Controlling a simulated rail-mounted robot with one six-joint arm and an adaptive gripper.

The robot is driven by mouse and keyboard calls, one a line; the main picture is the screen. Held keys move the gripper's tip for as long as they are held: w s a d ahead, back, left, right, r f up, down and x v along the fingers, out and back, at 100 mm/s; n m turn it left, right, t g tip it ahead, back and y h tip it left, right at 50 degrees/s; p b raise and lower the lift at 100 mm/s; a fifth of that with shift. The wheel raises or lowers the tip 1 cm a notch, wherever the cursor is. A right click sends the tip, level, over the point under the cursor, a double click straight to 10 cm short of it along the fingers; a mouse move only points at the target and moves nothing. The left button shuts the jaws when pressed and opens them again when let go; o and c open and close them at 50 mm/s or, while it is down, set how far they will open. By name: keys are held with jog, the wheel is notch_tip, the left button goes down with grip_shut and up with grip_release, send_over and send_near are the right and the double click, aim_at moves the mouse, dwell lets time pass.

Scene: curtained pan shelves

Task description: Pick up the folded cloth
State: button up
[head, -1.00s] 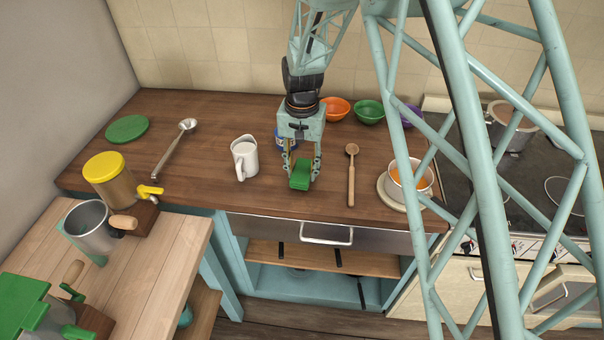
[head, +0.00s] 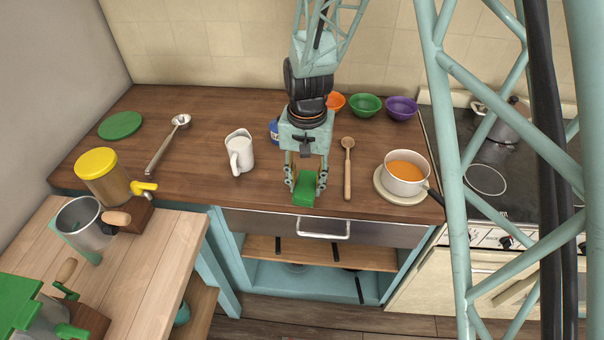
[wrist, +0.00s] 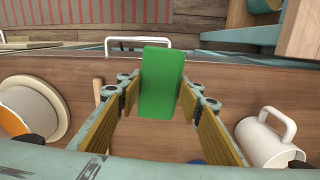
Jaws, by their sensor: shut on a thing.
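The folded cloth (head: 305,190) is a small green block-like bundle near the front edge of the wooden counter. My gripper (head: 306,182) is over the counter, with its fingers on either side of the cloth. In the wrist view the green cloth (wrist: 161,82) sits upright between the two fingertips (wrist: 160,92), which are shut on it. Whether the cloth touches the counter is hard to tell.
A white jug (head: 239,155) stands left of my gripper, and a wooden spoon (head: 347,170) lies close on the right. A pot of orange soup (head: 405,184) is further right. A blue item (head: 274,130) is partly hidden behind my gripper. The drawer handle (head: 322,235) is just below.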

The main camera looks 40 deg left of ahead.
aim_at(311, 198)
jog(key=shift+s+d+r, duration=0.15)
jog(key=shift+s+d, duration=0.75)
jog(key=shift+d, duration=0.1)
jog(key=shift+s+d+r, duration=0.1)
jog(key=shift+s+d, duration=0.75)
jog(key=shift+d, duration=0.15)
jog(key=o, duration=0.3)
jog(key=shift+c, duration=1.1)
jog(key=w+d+r+m+b, duration=0.1)
jog(key=w+d+r+b, duration=0.15)
jog(key=w+d, duration=0.8)
jog(key=w+d+r+m+b, duration=0.2)
jog(key=w+d+r, duration=0.2)
jog(key=w+d, duration=0.65)
jog(key=w+d+r+b, duration=0.1)
jog(key=w+d, duration=0.1)
jog(key=d, duration=0.8)
jog(key=w+d+r+m+b, duration=0.1)
jog(key=w+d+r+b, duration=0.1)
jog(key=d, duration=0.7)
jog(key=w+d+r+b, duration=0.1)
jog(key=w+d+r, duration=0.1)
jog(key=d, duration=0.8)
jog(key=shift+w+d+m, duration=0.3)
jog(key=shift+w+d, duration=0.05)
jog(key=shift+w, duration=0.05)
